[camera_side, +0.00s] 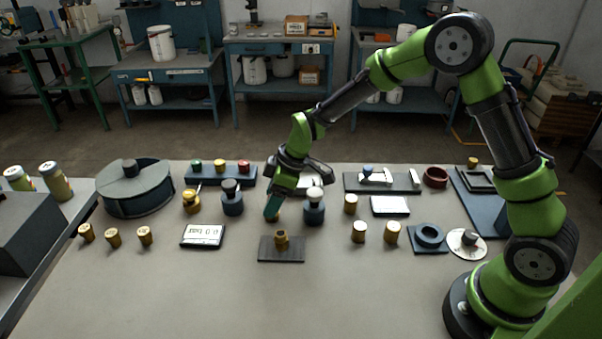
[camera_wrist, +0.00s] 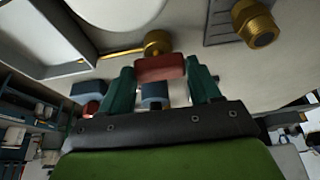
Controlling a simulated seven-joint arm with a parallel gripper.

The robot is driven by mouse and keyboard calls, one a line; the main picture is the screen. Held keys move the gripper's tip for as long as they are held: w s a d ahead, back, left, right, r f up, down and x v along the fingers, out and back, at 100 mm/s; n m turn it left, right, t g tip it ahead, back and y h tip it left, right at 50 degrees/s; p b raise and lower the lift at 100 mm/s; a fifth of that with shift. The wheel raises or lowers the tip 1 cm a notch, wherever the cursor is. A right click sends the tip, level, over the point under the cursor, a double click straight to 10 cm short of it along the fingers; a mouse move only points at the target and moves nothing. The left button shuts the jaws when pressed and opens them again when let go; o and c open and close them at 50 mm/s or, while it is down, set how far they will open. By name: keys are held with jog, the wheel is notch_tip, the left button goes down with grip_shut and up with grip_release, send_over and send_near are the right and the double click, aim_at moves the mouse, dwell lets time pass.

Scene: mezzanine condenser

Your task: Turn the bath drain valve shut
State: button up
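In the wrist view a brass fitting (camera_wrist: 157,42) with a thin brass rod shows just past my fingertips. A red block (camera_wrist: 160,68), which looks like a valve handle, lies beside it. My gripper (camera_wrist: 160,72) has a teal finger on each side of the red block. The fingers are apart, and the block nearly fills the gap; I cannot tell whether they press on it. In the side view my gripper (camera_side: 273,208) points down at the middle of the table. A brass bit shows behind its finger, and the red block is hidden there.
A brass fitting on a dark plate (camera_side: 265,254) stands in front of my gripper. A dark bottle-like part (camera_side: 314,212) is close on the right, and another (camera_side: 232,204) on the left. A white-faced meter (camera_side: 203,236) lies front left. The table's front is clear.

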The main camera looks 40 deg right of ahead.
jog(key=c, duration=0.6)
jog(key=shift+o, duration=0.2)
jog(key=shift+m, duration=0.4)
jog(key=m+t+h, duration=0.1)
jog(key=m, duration=0.1)
jog(key=shift+s+a+m, duration=0.1)
jog(key=shift+a+m, duration=0.05)
jog(key=shift+m, duration=0.25)
jog(key=m, duration=0.2)
jog(key=m+h, duration=0.1)
jog(key=shift+a+m+h, duration=0.15)
jog(key=shift+m+h, duration=0.15)
jog(key=shift+m, duration=0.1)
jog(key=m+h, duration=0.2)
jog(key=m, duration=0.3)
jog(key=shift+a, duration=0.1)
jog(key=m, duration=0.2)
jog(key=m+g+h, duration=0.1)
jog(key=m, duration=0.2)
jog(key=shift+h, duration=0.3)
jog(key=shift+m, duration=0.4)
jog(key=o, duration=1.1)
jog(key=shift+c, duration=0.2)
